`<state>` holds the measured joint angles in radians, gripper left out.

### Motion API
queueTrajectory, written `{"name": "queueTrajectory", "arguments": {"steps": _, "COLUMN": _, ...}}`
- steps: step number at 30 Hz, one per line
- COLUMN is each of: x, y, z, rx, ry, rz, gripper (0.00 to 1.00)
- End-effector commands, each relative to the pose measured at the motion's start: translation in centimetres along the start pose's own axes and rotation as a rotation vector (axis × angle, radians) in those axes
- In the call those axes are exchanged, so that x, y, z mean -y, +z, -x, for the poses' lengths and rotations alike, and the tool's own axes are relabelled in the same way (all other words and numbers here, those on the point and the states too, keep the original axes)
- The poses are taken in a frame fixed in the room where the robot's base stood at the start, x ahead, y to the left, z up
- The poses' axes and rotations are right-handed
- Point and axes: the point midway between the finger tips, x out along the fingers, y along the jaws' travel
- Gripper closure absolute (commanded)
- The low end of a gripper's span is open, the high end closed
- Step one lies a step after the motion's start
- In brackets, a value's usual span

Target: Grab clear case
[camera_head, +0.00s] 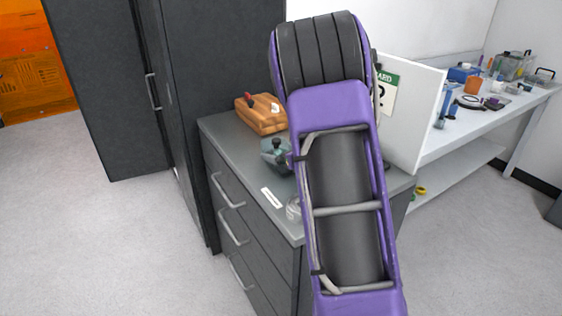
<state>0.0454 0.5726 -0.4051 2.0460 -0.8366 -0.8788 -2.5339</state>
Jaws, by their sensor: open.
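A small clear, round-looking item (293,209) sits at the front edge of the grey cabinet top (232,135), partly hidden behind my purple arm. A clear box-like container (512,67) stands at the far end of the white bench at the upper right. I cannot tell for sure which of the two is the clear case. My arm rises across the middle of the view and covers much of the cabinet top. My gripper does not show; the arm hides whatever is behind it.
On the cabinet top are an orange-brown wooden block (261,115), a grey-teal device with a dark knob (276,155) and a white label (271,198). A white panel (412,115) stands behind my arm. A tall dark cabinet (215,60) is at left. Floor at left is clear.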

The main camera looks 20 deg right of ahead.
Motion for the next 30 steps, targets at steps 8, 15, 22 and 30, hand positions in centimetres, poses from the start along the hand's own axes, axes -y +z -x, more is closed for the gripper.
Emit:
{"name": "queueTrajectory", "arguments": {"steps": 8, "x": 0.0, "y": 0.0, "z": 0.0, "rx": 0.0, "ry": 0.0, "rz": 0.0, "gripper": 0.38}}
{"name": "queueTrajectory", "arguments": {"steps": 15, "x": 0.0, "y": 0.0, "z": 0.1, "rx": -0.001, "ry": 0.0, "rz": 0.0, "gripper": 0.81}}
{"name": "queueTrajectory", "arguments": {"steps": 22, "x": 0.0, "y": 0.1, "z": 0.1, "rx": 0.001, "ry": 0.0, "rz": 0.001, "gripper": 1.0}}
{"name": "queueTrajectory", "arguments": {"steps": 30, "x": 0.0, "y": 1.4, "z": 0.6, "rx": 0.005, "ry": 0.0, "rz": 0.002, "gripper": 1.0}}
